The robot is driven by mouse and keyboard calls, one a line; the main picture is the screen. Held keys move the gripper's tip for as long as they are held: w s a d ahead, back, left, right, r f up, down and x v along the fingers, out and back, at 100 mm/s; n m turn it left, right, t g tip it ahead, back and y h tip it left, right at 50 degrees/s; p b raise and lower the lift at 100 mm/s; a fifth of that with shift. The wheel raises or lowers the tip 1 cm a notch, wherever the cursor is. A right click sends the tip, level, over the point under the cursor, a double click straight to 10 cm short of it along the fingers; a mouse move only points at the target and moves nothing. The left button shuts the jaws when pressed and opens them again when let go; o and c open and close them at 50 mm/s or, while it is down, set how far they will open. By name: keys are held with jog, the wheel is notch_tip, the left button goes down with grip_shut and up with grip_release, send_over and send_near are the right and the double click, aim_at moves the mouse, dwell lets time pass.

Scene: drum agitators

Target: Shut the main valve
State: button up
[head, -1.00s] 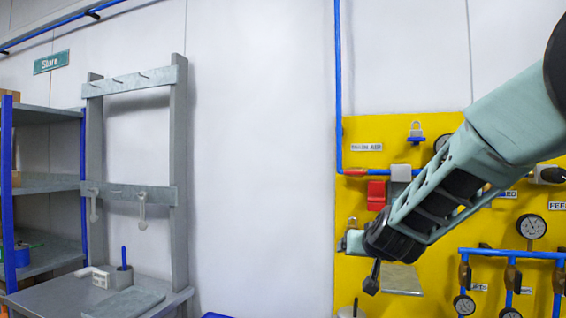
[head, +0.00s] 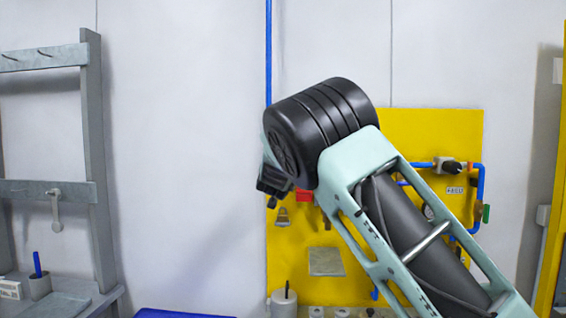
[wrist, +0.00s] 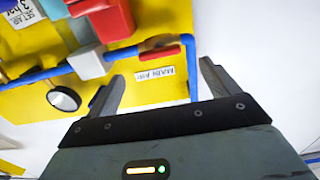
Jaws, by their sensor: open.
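The main valve (wrist: 160,52) shows in the wrist view as a small red handle on the blue pipe, near the pipe's bend. The handle looks roughly in line with that pipe run. A label (wrist: 154,74), upside down and seemingly reading MAIN AIR, sits beside it on the yellow board. My gripper (wrist: 161,74) is open and empty, its two fingers apart on either side of the label, with the valve beyond their tips. In the head view my gripper (head: 271,190) is small and dark before the board's left edge, and my arm hides the valve.
In the wrist view a red block (wrist: 104,20) and a round gauge (wrist: 63,99) lie left of the valve. A grey rack (head: 97,160) stands at the left. Bare white wall lies between rack and board.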

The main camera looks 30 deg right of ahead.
jog(key=p+x, duration=0.3)
jog(key=x, duration=0.4)
jog(key=shift+d, duration=0.15)
jog(key=shift+w, duration=0.1)
jog(key=c, duration=1)
